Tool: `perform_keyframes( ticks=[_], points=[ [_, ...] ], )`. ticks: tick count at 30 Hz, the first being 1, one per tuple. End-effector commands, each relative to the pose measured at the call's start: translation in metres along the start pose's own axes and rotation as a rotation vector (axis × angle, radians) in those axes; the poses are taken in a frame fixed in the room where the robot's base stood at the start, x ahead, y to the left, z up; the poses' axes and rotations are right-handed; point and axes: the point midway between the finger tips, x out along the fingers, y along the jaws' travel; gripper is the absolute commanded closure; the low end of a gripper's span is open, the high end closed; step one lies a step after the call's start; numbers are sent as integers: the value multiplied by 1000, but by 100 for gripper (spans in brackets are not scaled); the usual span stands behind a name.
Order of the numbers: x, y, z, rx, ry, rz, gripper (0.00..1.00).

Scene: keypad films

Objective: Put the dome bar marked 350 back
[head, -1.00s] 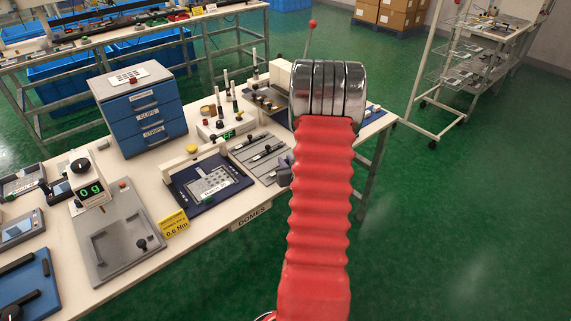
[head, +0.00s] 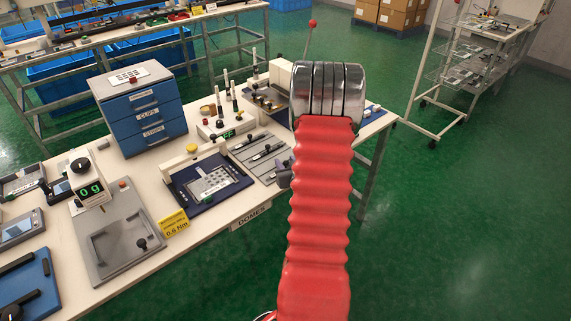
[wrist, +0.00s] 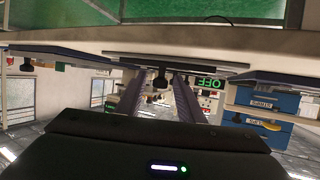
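My gripper (wrist: 158,84) shows in the wrist view as two ribbed grey fingers, apart from each other. A small black knob (wrist: 160,79) shows between the fingertips, with a gap on either side. It hangs below a dark flat strip (wrist: 175,62), as this view is upside down. In the head view a grey rack (head: 246,148) holding bars with dark knobs lies by the DOMES label (head: 250,217). My arm hides part of the rack's right side, and only a grey bit of my gripper shows there. I cannot read a 350 mark on any bar.
A dark blue fixture (head: 183,193) with a keypad film sits left of the rack. A blue drawer unit (head: 140,112) stands behind it. A scale (head: 108,240) is nearer, at left. Posts (head: 234,98) rise behind the rack. Green floor is open at right.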

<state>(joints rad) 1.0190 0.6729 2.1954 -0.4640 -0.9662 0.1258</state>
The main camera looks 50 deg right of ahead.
Motion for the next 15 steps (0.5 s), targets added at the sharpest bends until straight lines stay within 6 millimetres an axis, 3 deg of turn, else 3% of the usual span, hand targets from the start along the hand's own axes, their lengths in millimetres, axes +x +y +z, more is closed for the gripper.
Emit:
perform_keyframes(
  ticks=[8, 15],
  points=[
    [-17, 0, -2, 0, 1, 1, 65],
    [-54, 1, -2, 0, 1, 2, 65]
  ],
)
